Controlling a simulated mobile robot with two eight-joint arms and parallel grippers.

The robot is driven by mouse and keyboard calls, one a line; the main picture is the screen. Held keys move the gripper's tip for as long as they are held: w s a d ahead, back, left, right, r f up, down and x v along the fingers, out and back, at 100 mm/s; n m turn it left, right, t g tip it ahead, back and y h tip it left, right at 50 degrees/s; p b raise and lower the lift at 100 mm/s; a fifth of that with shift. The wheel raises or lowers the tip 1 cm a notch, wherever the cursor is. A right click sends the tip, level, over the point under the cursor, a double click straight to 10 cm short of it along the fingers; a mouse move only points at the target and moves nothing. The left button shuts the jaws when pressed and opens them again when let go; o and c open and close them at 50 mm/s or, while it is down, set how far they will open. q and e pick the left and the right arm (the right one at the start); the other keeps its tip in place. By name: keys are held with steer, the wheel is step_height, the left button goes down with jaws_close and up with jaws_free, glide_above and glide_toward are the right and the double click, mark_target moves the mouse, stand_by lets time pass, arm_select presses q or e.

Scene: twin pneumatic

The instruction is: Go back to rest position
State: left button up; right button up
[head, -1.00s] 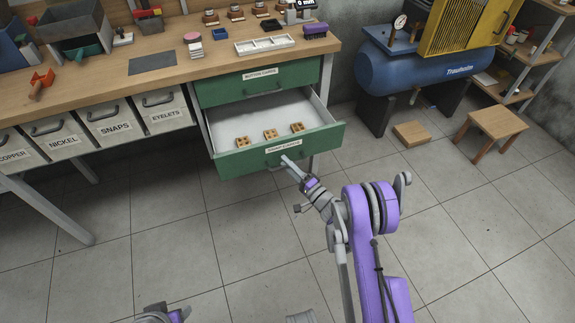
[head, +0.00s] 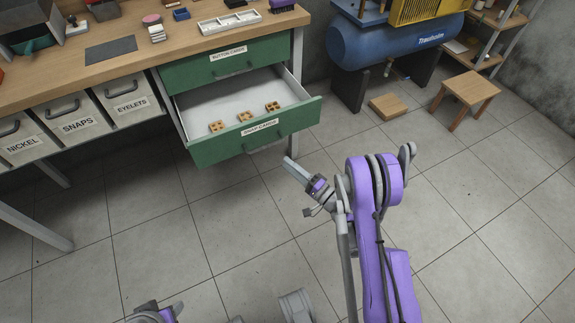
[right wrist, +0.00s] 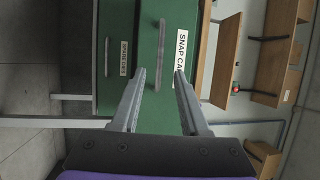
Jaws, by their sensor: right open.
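My right gripper (head: 290,163) is open and empty, in front of the pulled-out green drawer (head: 215,151) and apart from its front in the head view. In the right wrist view the two fingers of my right gripper (right wrist: 160,76) are spread, with nothing between them. The drawer front (right wrist: 214,85) with its handle (right wrist: 161,55) and a "SNAP CA…" label lies ahead of them. Three tan blocks with holes (head: 246,117) lie in the drawer. Part of my left arm shows at the bottom edge of the head view; its gripper is out of view.
The workbench (head: 120,68) stands behind and left, with labelled bins (head: 77,121) under it. The drawer juts out over the floor. A blue compressor (head: 395,40), a small wooden stool (head: 466,90) and a flat wooden block (head: 388,106) are at the right. The tiled floor in front is clear.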

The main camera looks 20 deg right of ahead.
stand_by(0.4)
steer(key=s+a+r+n+g, duration=0.3)
steer(key=a+n+g, duration=0.1)
steer(key=a+g, duration=0.15)
steer(key=s+a+r+n+g, duration=0.3)
steer(key=a+r+g, duration=0.1)
steer(key=a, duration=0.3)
steer(key=s+d+r+n+g+h, duration=0.1)
steer(key=s+d+n+g+h, duration=0.2)
steer(key=s, duration=0.8)
steer(key=s+d+r+n+g+h, duration=0.15)
steer(key=s+h, duration=0.35)
steer(key=s, duration=0.6)
arm_select(q)
step_height(320, 180, up, 26)
steer(key=w+t+p, duration=0.1)
steer(key=p, duration=2.1)
steer(key=shift+p, duration=0.4)
arm_select(e)
step_height(320, 180, up, 25)
steer(key=t, duration=0.1)
steer(key=shift+w+d+n, duration=0.3)
steer(key=shift+w+n, duration=0.05)
steer(key=shift+w, duration=0.05)
